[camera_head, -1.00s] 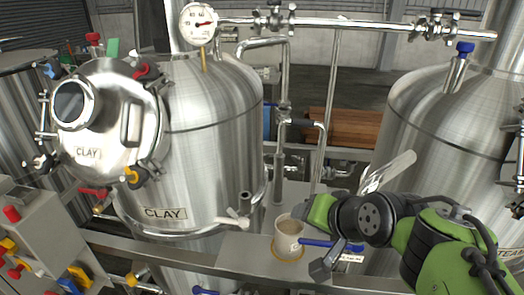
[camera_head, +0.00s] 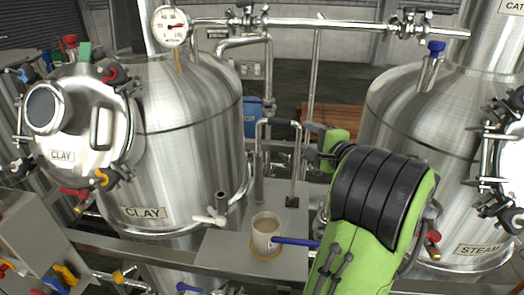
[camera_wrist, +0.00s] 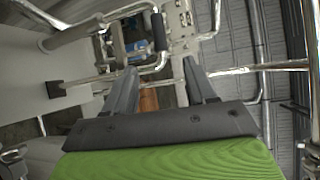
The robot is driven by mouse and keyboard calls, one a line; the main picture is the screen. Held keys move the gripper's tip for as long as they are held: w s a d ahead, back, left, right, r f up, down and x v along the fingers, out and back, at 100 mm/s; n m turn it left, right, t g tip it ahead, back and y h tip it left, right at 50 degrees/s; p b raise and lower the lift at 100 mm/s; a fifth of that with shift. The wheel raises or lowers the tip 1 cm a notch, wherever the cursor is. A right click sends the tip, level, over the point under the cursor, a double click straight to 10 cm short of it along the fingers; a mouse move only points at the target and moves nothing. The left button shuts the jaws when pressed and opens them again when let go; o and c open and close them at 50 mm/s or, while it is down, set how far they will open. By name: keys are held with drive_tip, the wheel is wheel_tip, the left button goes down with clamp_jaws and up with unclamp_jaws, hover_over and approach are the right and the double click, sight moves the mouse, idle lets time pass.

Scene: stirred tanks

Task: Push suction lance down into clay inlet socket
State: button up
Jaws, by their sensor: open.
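A bent metal pipe (camera_head: 261,150), which looks like the suction lance, stands upright behind the cup. It bends over at the top, and its thin right leg runs down to a small black block. It also shows in the wrist view (camera_wrist: 75,33). A short dark-topped upright pipe (camera_head: 221,202) beside a white-handled valve may be the clay inlet socket; its opening is too small to judge. My gripper (camera_head: 309,145) is just right of the pipe's upper bend. In the wrist view its two fingers (camera_wrist: 160,66) are apart, with nothing seen held between them.
The CLAY tank (camera_head: 190,140) stands left and the STEAM tank (camera_head: 410,140) right. A beige cup (camera_head: 265,232) stands on the grey ledge (camera_head: 222,248) in front, with a blue handle (camera_head: 295,242) beside it. A pipe (camera_head: 340,22) with valves crosses above.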

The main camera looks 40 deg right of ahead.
sight(283, 123)
drive_tip(key=p+x, duration=0.4)
drive_tip(key=x, duration=1.1)
drive_tip(key=shift+w+f+p, duration=0.1)
drive_tip(key=shift+w+p, duration=0.15)
drive_tip(key=shift+p, duration=0.15)
drive_tip(key=shift+s+a, duration=0.15)
drive_tip(key=shift+s, duration=0.05)
drive_tip(key=shift+c, duration=1.1)
clamp_jaws()
